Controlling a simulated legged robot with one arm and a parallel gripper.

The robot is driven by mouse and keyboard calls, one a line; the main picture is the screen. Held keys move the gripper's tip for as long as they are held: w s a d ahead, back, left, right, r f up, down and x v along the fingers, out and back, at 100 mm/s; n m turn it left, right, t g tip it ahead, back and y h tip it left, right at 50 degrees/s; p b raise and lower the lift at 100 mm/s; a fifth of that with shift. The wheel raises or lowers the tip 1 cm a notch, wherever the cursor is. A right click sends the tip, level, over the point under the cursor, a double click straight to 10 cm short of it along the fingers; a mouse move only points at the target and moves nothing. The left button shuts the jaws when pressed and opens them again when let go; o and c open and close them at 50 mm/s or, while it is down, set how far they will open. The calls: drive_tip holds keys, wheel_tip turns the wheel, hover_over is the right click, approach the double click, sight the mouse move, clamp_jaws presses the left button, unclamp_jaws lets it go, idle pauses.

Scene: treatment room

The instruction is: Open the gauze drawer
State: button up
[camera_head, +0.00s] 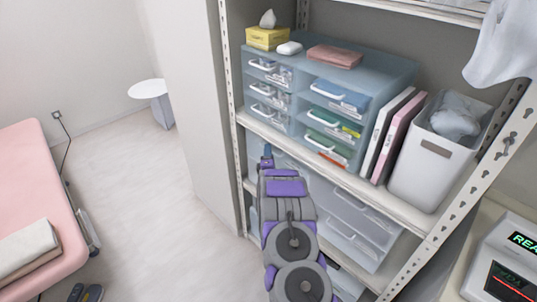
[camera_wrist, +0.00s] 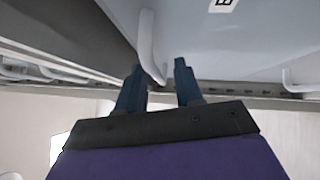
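My gripper (camera_head: 267,152) is at the left end of the shelf, in front of the lower drawers. In the wrist view my gripper (camera_wrist: 158,68) is open, its two dark blue fingers apart. A white drawer handle (camera_wrist: 148,40) comes down between the fingertips in the picture; I cannot tell whether they touch it. Behind it is a pale blue drawer front (camera_wrist: 200,45) with a label cut off at the top edge. Translucent lower drawers (camera_head: 345,207) with white handles look shut, partly hidden by my arm. I cannot read which is the gauze drawer.
Above stands a blue cabinet of small drawers (camera_head: 375,73), beside binders (camera_head: 388,135) and a white bin (camera_head: 420,170). A perforated shelf post (camera_head: 228,70) is just left of my gripper. A pink bed (camera_head: 30,185) is at left; the floor (camera_head: 150,220) between is clear.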

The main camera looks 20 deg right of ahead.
drive_tip(key=shift+a, duration=0.15)
drive_tip(key=shift+c, duration=0.2)
drive_tip(key=c, duration=0.3)
clamp_jaws()
drive_tip(key=shift+s, duration=0.1)
